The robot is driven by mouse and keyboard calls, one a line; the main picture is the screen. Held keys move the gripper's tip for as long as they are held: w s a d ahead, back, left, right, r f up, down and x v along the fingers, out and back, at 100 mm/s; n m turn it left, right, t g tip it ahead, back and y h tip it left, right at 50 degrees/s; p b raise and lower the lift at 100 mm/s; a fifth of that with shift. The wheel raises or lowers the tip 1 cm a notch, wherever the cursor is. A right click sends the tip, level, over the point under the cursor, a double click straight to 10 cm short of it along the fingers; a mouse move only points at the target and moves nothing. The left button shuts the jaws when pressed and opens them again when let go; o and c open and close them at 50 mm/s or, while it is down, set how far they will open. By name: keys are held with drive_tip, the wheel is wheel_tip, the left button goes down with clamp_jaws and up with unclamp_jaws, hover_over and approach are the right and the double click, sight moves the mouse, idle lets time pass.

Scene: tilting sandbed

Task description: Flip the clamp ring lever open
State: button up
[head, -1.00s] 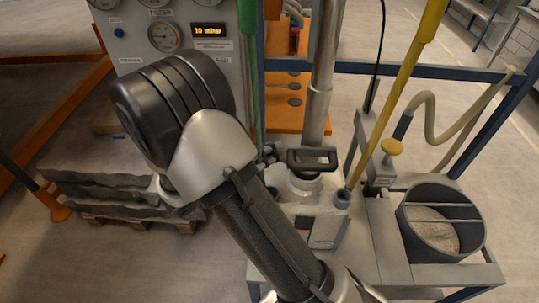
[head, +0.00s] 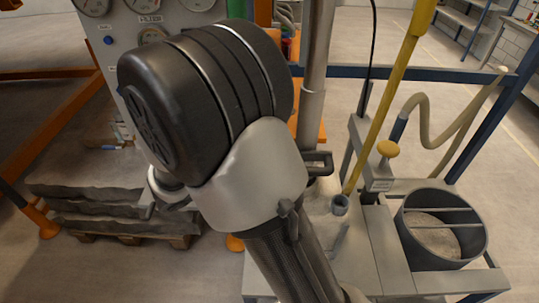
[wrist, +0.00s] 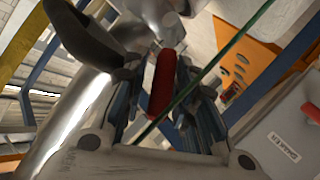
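In the wrist view a red lever handle (wrist: 161,84) stands between the two fingers of my gripper (wrist: 158,78). Narrow gaps show on both sides of the handle, so the fingers look open around it and not closed on it. Pale metal parts (wrist: 158,18) lie just beyond the lever; I cannot clearly make out the clamp ring among them. In the head view my arm covers the lever and my fingers.
A shiny metal pipe (wrist: 65,125) runs close on the left in the wrist view. A thin green line (wrist: 207,70) crosses in front of the fingers.

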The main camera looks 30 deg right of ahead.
drive_tip(key=shift+o, duration=0.7)
drive_tip(key=shift+w, duration=0.1)
drive_tip(key=v, duration=0.8)
drive_tip(key=shift+f, duration=0.1)
